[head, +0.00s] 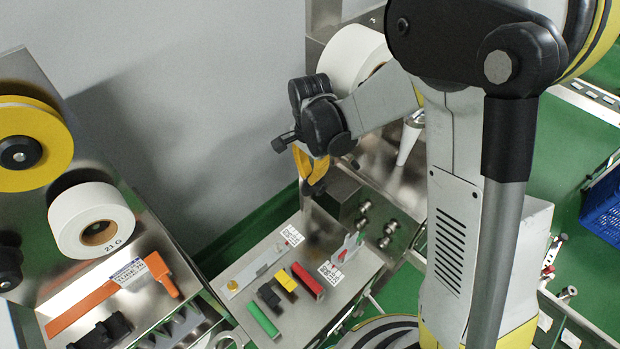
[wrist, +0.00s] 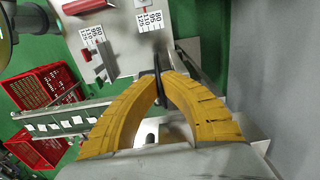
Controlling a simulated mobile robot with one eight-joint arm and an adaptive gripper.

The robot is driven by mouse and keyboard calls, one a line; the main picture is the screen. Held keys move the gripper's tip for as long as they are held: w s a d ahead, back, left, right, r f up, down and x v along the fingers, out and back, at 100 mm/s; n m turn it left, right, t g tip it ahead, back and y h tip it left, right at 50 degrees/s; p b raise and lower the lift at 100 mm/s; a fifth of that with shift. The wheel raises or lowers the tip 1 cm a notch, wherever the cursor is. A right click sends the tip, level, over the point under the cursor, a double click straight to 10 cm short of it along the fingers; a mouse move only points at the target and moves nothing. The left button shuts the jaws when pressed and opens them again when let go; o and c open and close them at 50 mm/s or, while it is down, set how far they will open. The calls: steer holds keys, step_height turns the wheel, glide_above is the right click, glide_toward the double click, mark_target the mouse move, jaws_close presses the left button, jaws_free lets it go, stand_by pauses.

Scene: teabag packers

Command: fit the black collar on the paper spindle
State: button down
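My gripper (head: 316,188) hangs near the grey wall, in front of the machine at the back. In the wrist view its yellow fingers (wrist: 160,78) come close together at the tips. A thin black piece (wrist: 157,64) stands between the tips; it looks like the black collar seen edge-on, though its shape is hard to make out. Another white roll (head: 350,58) is at the back, partly behind my arm.
A yellow disc (head: 45,140) with a black hub is above the left roll. A steel table (head: 240,270) bears coloured blocks and scale labels. An orange tool (head: 100,300) lies at lower left. Red crates (wrist: 45,85) stand on the green floor.

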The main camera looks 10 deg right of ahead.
steer(key=s+d, duration=0.3)
steer(key=s, duration=0.2)
steer(key=shift+d+b, duration=0.2)
steer(key=shift+b, duration=0.2)
stand_by(0.4)
stand_by(0.5)
